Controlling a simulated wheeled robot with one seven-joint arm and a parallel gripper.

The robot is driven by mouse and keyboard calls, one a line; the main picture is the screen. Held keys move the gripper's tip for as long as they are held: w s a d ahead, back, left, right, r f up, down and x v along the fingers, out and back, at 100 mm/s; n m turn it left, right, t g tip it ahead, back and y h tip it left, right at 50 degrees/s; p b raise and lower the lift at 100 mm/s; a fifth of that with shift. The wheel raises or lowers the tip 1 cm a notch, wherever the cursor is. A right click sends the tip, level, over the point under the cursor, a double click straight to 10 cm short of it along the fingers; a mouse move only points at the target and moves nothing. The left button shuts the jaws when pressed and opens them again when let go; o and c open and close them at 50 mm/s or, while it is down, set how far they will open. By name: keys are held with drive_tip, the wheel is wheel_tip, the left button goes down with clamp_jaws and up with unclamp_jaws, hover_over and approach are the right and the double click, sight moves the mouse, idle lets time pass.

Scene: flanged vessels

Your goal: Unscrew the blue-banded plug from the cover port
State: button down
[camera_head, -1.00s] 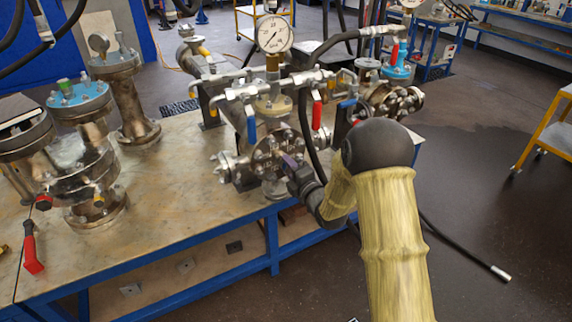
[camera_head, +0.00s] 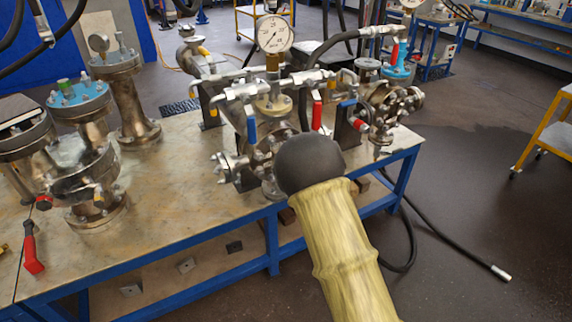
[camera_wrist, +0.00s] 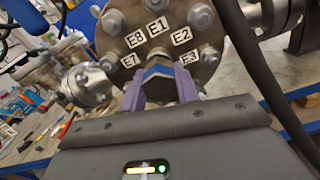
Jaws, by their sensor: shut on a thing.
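In the wrist view my gripper (camera_wrist: 159,76) points at a round steel cover (camera_wrist: 143,22) with bolts and labels E1, E2, E3, E7 and E8. Its two purple fingers are closed on the blue-banded plug (camera_wrist: 157,71), of which only a blue part shows between them. The plug sits in front of the cover's lower middle. The fingers and the grey gripper body hide the port, so I cannot tell whether the plug is still threaded in it. In the head view my arm's dark joint hides the gripper and most of the cover.
The vessel stands on a blue-framed workbench (camera_head: 150,235). Around it are a pressure gauge (camera_head: 274,33), a blue-handled valve (camera_head: 251,131), a red-handled valve (camera_head: 317,116) and a black hose (camera_head: 303,100). Other flanged vessels (camera_head: 85,150) stand to the left. The bench front is clear.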

drive_tip(key=shift+b+v, duration=0.45)
drive_tip(key=shift+v, duration=0.7)
drive_tip(key=b+v, duration=0.2)
drive_tip(key=v, duration=0.2)
idle(0.4)
